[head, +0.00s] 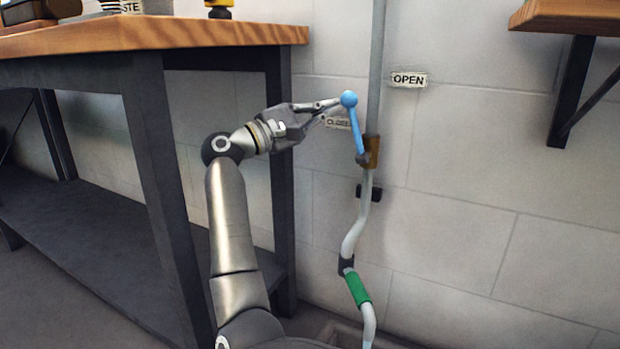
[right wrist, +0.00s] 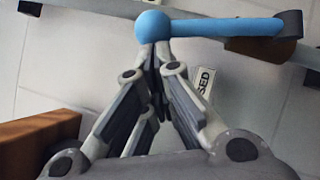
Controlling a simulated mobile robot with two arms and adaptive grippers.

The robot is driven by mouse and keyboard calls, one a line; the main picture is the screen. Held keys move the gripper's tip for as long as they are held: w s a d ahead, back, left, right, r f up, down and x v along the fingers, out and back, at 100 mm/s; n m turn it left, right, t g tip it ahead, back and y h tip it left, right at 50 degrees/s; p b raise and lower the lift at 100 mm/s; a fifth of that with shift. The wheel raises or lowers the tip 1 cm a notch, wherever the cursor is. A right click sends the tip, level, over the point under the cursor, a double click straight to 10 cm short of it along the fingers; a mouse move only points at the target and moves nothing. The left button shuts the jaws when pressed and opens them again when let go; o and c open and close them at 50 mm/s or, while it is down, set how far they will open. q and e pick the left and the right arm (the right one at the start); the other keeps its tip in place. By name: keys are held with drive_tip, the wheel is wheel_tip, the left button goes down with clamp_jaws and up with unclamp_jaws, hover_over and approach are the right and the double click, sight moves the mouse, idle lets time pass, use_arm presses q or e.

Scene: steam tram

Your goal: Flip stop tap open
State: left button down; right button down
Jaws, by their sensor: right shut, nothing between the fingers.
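The stop tap's blue lever (head: 356,128) has a round ball knob at its upper end and leans slightly left of the pipe. Its lower end joins a brown valve body (head: 371,152) on the grey pipe. An "OPEN" label (head: 408,79) is on the wall right of the pipe. A "CLOSED" label (head: 337,123) is left of it, partly hidden. My right gripper (head: 333,104) is shut and empty, its fingertips at the left side of the ball. In the right wrist view the fingertips (right wrist: 154,50) meet or nearly touch the blue ball (right wrist: 153,26). My left gripper is not in view.
A wooden-topped workbench (head: 150,36) with dark legs stands at left, close to my right arm. A wooden shelf (head: 565,16) on a dark bracket is at upper right. The pipe (head: 355,230) runs down the wall past a green sleeve (head: 357,289). Wall space right of the lever is clear.

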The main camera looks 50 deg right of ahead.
drive_tip(key=shift+s+d+r+m+y, duration=0.25)
drive_tip(key=shift+s+r+m+y, duration=0.25)
drive_tip(key=shift+s+m, duration=0.3)
drive_tip(key=shift+s+d+r+m+y, duration=0.2)
drive_tip(key=shift+s+r+m+y, duration=0.3)
drive_tip(key=shift+s+m, duration=0.25)
